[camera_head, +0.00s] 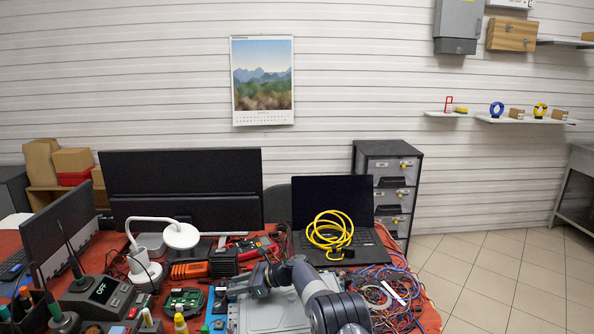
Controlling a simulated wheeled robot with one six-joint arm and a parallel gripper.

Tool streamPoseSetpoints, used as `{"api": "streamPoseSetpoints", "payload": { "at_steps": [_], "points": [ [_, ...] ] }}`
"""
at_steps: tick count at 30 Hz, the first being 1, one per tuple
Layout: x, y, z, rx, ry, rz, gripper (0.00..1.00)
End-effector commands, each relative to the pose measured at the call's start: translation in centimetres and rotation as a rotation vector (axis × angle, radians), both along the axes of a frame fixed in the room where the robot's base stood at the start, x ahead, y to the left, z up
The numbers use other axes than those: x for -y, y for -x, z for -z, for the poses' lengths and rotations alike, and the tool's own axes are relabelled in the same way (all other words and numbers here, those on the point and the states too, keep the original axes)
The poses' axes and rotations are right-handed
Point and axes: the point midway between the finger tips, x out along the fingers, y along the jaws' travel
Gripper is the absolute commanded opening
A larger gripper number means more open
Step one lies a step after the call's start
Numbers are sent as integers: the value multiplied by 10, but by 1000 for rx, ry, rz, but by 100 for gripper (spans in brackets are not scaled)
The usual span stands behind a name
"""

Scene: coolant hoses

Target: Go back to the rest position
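My gripper (238,287) is low over the cluttered workbench in the head view, at the end of my dark grey arm, which comes in from the bottom edge. It points left, above the far edge of a light grey metal plate or housing (272,318). Its fingers are small and dark against the clutter, so I cannot tell whether they are open or shut, or whether they touch anything.
A yellow coiled cable (330,236) lies on the open laptop (372,250) behind my arm. Tangled wires (395,290) lie to the right, a white lamp (180,237) and a soldering station (100,292) to the left. A drawer cabinet (389,165) stands behind; tiled floor is clear at right.

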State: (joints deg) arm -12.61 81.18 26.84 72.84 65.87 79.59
Motion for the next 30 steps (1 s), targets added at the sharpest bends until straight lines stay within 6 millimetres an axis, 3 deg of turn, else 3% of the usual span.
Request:
{"api": "streamPoseSetpoints", "payload": {
  "at_steps": [12, 28, 29, 30],
  "points": [
    [1, -1, 3, 3, 0, -32, 40],
    [100, 7, -41, 3, 0, -29, 40],
    [103, 8, -42, 1, 1, -31, 40],
    [88, 8, -36, -1, 1, -37, 40]
  ]
}}
